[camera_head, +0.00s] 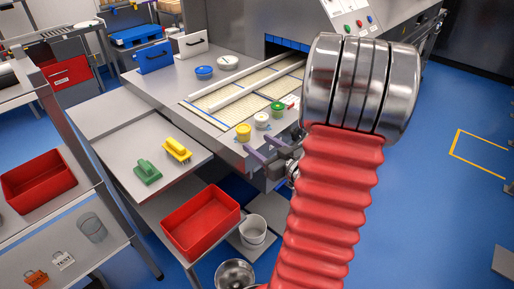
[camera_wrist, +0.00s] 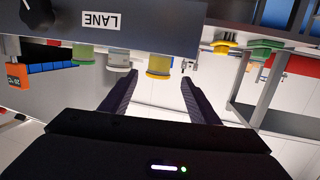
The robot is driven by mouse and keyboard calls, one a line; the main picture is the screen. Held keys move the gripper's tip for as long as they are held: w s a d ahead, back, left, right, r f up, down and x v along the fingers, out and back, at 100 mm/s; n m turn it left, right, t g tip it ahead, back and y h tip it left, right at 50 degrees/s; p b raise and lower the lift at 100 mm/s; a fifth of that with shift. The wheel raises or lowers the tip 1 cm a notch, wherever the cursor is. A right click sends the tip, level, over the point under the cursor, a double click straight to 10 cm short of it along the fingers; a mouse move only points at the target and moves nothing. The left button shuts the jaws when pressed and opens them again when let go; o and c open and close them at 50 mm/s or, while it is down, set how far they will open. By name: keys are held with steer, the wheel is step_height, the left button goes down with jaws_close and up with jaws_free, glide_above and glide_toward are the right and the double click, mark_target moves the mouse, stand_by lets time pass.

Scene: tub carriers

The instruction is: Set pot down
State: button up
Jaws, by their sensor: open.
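Three small pots stand in a row near the front edge of the steel counter: a yellow pot (camera_head: 243,133), a whitish pot (camera_head: 262,121) and a green pot (camera_head: 278,109). My gripper (camera_head: 252,146) is open just in front of the yellow pot, its dark fingers pointing at it. In the wrist view, which looks upside down, my gripper (camera_wrist: 157,80) is open and empty. The yellow pot (camera_wrist: 159,64) shows beyond and between its fingertips, apart from them. The whitish pot (camera_wrist: 118,56) and green pot (camera_wrist: 83,54) are to its left.
A slatted conveyor bed (camera_head: 235,92) lies behind the pots. A red bin (camera_head: 201,222) and a white bucket (camera_head: 253,230) are lower down.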

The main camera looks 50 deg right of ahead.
steer(key=w+a+r+g, duration=0.1)
steer(key=w+a+r+g+h, duration=0.1)
steer(key=w, duration=0.1)
steer(key=w+a+r+g+h, duration=0.1)
steer(key=r, duration=0.1)
steer(key=shift+w+a+n, duration=0.1)
steer(key=shift+w+n, duration=0.2)
steer(key=shift+w, duration=0.1)
steer(key=s+a+r+g+y, duration=0.1)
steer(key=s+a, duration=0.4)
steer(key=a, duration=0.5)
steer(key=s+a+r+n+g+y, duration=0.1)
steer(key=s+a+g, duration=0.3)
steer(key=a, duration=0.7)
steer(key=s+a+r+g+y, duration=0.2)
steer(key=s+a+r, duration=0.1)
steer(key=s+a, duration=0.4)
steer(key=a, duration=0.3)
steer(key=shift+a+r+y, duration=0.25)
steer(key=shift+r+y, duration=0.1)
steer(key=shift+y, duration=0.05)
steer(key=shift+o, duration=1)
steer(key=shift+d, duration=0.15)
